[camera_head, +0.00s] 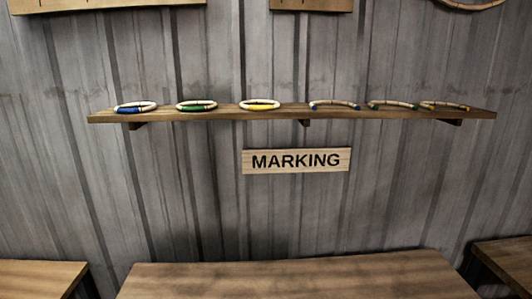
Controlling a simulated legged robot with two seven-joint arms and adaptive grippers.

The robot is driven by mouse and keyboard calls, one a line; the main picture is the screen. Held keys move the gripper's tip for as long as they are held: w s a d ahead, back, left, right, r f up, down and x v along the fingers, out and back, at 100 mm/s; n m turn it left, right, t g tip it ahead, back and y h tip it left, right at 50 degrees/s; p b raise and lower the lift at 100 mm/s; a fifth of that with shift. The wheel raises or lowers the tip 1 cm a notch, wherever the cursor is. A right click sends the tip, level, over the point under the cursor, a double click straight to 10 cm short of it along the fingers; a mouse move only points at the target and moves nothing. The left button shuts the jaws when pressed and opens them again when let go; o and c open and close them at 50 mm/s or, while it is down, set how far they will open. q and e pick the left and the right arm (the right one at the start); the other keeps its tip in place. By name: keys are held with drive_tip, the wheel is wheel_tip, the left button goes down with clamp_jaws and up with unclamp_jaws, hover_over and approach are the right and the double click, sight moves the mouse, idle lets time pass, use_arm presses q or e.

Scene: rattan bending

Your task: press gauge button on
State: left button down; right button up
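No gauge and no button can be made out in the head view. Neither of my grippers is in view.
A wooden wall shelf (285,115) holds several rattan rings, such as one with a yellow band (260,104). A MARKING sign (297,160) hangs below it. A wooden table (300,279) stands at the bottom middle, its visible top bare, with tables at left (38,277) and right (510,257).

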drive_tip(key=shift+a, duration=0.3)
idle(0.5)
